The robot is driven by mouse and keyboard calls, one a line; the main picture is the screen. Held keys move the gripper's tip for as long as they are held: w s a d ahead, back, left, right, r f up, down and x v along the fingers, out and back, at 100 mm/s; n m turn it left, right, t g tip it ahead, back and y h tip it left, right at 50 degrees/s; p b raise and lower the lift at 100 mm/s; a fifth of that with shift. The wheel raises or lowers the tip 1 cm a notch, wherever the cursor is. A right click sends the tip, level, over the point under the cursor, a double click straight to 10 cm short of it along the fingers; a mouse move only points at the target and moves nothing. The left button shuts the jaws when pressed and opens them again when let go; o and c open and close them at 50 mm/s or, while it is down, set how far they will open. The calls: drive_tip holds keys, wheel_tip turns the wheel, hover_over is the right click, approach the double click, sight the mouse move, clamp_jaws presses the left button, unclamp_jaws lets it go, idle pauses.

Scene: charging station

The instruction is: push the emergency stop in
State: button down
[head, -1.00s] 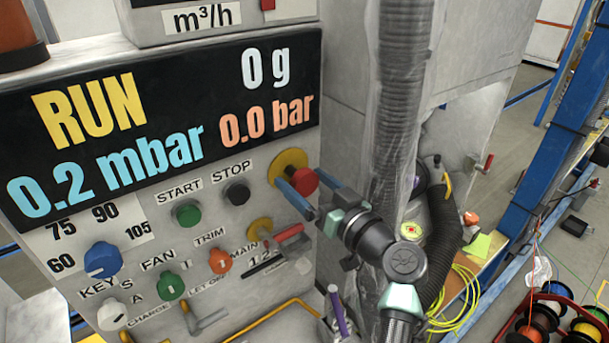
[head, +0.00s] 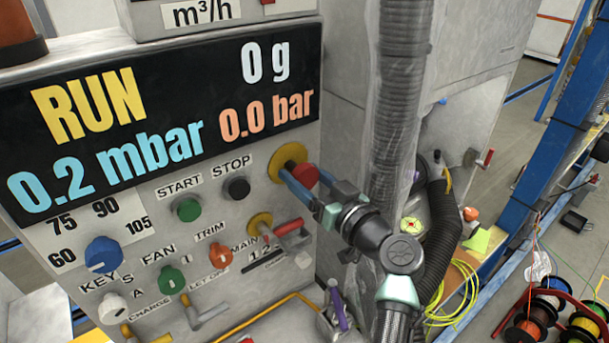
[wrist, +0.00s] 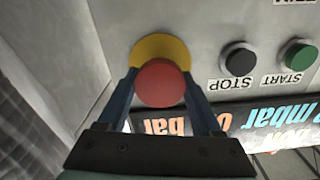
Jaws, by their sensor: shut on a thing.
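The emergency stop (head: 305,175) is a red mushroom button on a yellow round plate (head: 282,156), at the right edge of the grey control panel. In the wrist view, the red button (wrist: 160,84) sits in front of the yellow plate (wrist: 160,49). My gripper (head: 298,177) has its blue fingers on either side of the red button and is shut on it. The wrist view shows the gripper (wrist: 160,78) with a finger left and right of the button. How far in the button sits cannot be told.
Black STOP (head: 236,189) and green START (head: 187,209) buttons lie left of the emergency stop. A red-handled MAIN switch (head: 288,228) sits just below. The display (head: 165,120) reads RUN. A ribbed grey duct (head: 400,90) stands right of the panel, close to my arm.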

drive_tip(key=shift+w+a+f+b, duration=0.1)
drive_tip(key=shift+b, duration=0.2)
drive_tip(key=shift+w+a+f+b, duration=0.1)
drive_tip(key=shift+w+a+b, duration=0.15)
drive_tip(key=shift+b, duration=0.6)
drive_tip(key=shift+w+a+b, duration=0.1)
drive_tip(key=shift+w+b, duration=0.15)
drive_tip(key=shift+b, duration=0.15)
drive_tip(key=shift+r, duration=0.35)
drive_tip(key=shift+c, duration=1.7)
unclamp_jaws()
drive_tip(key=shift+o, duration=1.4)
drive_tip(key=shift+w+a+f, duration=0.1)
drive_tip(key=shift+w+f, duration=0.05)
